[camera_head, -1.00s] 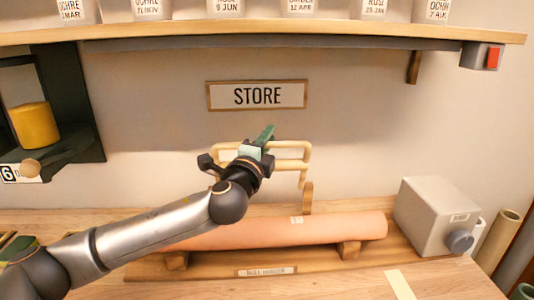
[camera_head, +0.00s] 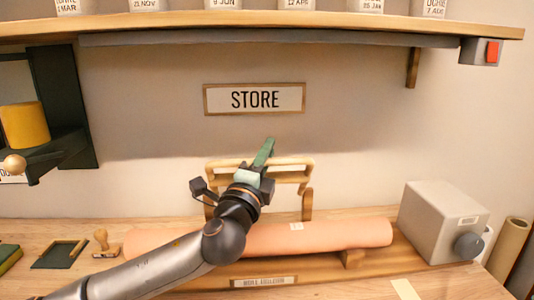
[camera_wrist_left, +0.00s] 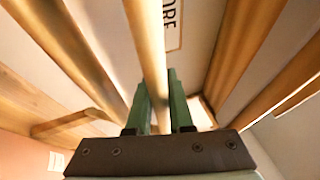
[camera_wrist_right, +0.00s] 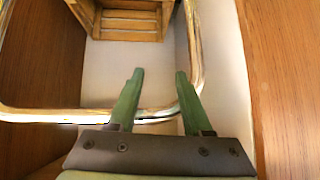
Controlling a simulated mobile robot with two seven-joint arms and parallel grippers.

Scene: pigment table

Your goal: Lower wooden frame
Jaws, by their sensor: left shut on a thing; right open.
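The pale wooden frame (camera_head: 300,163) is an open rectangle of bars with legs below. It stands in front of the wall under the STORE sign, behind the salmon-coloured roll (camera_head: 340,236). My left gripper (camera_head: 263,156) has its green fingers shut on the frame's upper bar. In the left wrist view the round wooden bar (camera_wrist_left: 148,45) runs between the fingers (camera_wrist_left: 158,95). My arm hides part of the frame and roll. My right gripper (camera_wrist_right: 159,74) is open and empty in the right wrist view; it is out of the head view.
A shelf (camera_head: 300,23) with pots runs overhead. A grey box (camera_head: 440,220) with a dark knob stands at the right. A stamp (camera_head: 104,242) and a dark tray (camera_head: 60,254) lie left. Near my right gripper are a curved rail (camera_wrist_right: 40,115) and a wooden crate (camera_wrist_right: 130,22).

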